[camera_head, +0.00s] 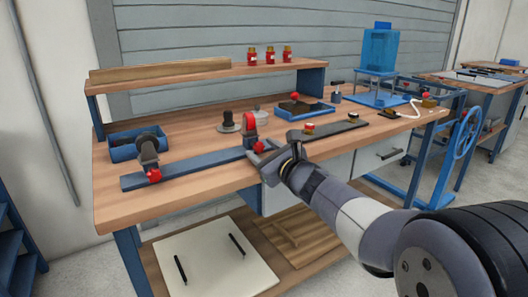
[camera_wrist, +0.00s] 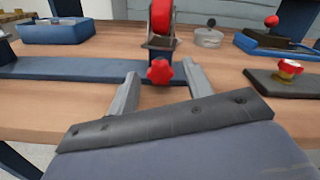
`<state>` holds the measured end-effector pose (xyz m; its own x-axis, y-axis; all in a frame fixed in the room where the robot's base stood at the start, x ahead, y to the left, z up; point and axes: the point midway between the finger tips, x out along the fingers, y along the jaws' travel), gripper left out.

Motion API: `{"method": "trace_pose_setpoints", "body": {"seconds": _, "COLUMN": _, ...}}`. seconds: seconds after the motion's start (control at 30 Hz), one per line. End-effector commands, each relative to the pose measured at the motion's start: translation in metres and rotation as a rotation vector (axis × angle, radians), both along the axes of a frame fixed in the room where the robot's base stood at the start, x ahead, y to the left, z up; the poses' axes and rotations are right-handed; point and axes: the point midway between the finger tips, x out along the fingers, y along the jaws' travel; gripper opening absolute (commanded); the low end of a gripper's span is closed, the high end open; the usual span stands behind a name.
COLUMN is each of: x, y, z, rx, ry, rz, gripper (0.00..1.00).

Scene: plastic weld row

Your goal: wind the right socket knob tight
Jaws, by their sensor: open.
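A blue bar (camera_head: 200,168) lies along the bench front with a grey socket near each end. The right socket (camera_wrist: 161,44) holds a red, wheel-like part (camera_wrist: 162,16), also seen in the head view (camera_head: 250,126). Its lobed red knob (camera_wrist: 159,71) faces me, low on the socket; my gripper partly covers it in the head view. My gripper (camera_head: 262,156) is open in front of this knob. In the wrist view its fingers stand left and right of the knob, with gaps on both sides. The left socket (camera_head: 149,156) has its own red knob (camera_head: 154,176).
A blue tray (camera_head: 124,152) stands behind the left socket. A dark plate with small knobs (camera_head: 340,129) lies to the right, and a blue tray with a red-knobbed tool (camera_head: 318,114) lies behind. The bench front edge (camera_head: 180,205) runs below my gripper.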

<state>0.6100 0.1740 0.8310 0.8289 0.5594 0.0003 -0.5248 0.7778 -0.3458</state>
Motion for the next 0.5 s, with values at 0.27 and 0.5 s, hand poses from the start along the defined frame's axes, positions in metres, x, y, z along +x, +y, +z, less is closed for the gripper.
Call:
{"method": "trace_pose_setpoints", "body": {"seconds": 0.27, "x": -0.0002, "y": -0.0001, "z": -0.0001, "rx": 0.0, "ry": 0.0, "rz": 0.0, "gripper": 0.39}}
{"method": "trace_pose_setpoints", "body": {"seconds": 0.5, "x": -0.0003, "y": -0.0001, "z": -0.0001, "rx": 0.001, "ry": 0.001, "rz": 0.0, "gripper": 0.19}}
